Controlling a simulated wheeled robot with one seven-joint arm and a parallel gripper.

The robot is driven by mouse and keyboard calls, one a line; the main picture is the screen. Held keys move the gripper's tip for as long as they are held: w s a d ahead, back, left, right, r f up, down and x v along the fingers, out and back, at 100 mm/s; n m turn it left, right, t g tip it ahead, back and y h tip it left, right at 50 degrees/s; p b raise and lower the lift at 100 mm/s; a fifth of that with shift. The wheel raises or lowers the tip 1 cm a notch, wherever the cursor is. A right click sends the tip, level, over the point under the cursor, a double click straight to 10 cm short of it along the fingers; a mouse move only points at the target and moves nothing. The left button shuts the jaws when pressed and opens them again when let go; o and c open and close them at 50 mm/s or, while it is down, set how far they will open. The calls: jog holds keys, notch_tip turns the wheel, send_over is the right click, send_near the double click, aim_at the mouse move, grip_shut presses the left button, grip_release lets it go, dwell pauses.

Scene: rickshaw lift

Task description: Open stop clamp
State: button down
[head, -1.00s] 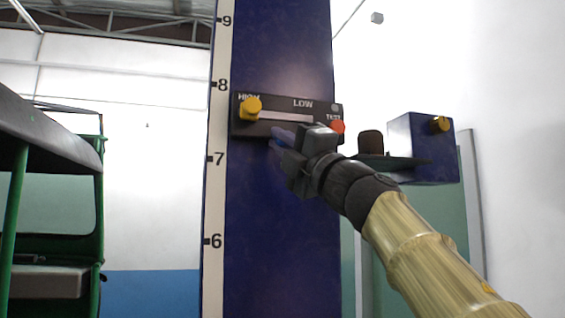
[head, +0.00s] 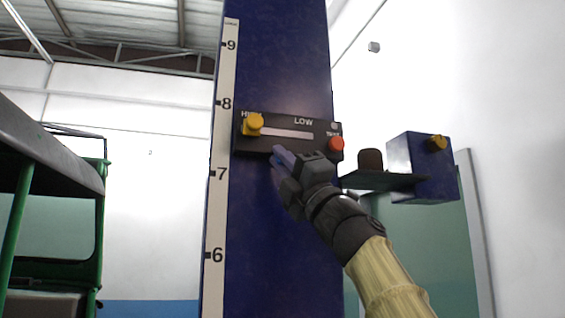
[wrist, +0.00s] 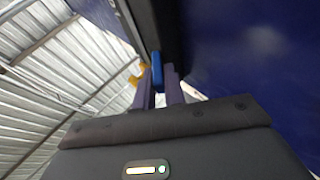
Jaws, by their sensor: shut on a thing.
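My gripper (head: 282,162) is just under the lower edge of a black panel (head: 262,145) on a dark blue column, left of the red button. In the wrist view, my gripper's purple fingers (wrist: 158,85) are shut on a small blue tab (wrist: 157,68) at the panel's underside. The tab may be the stop clamp's lever; no label on it is readable. In the head view, my fingers mostly hide it.
The panel carries a yellow knob (head: 253,124) at HIGH on a pale slot and a red button (head: 336,144) at TEST. A blue box (head: 408,165) with a shelf stands right of the column (head: 275,60). A green rickshaw (head: 98,240) is at left.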

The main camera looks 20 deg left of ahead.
jog(key=c, duration=1.5)
grip_release()
jog(key=shift+w, duration=0.1)
jog(key=shift+f, duration=0.1)
jog(key=shift+b+v, duration=7.15)
jog(key=shift+v, duration=1.5)
jog(key=shift+a, duration=0.1)
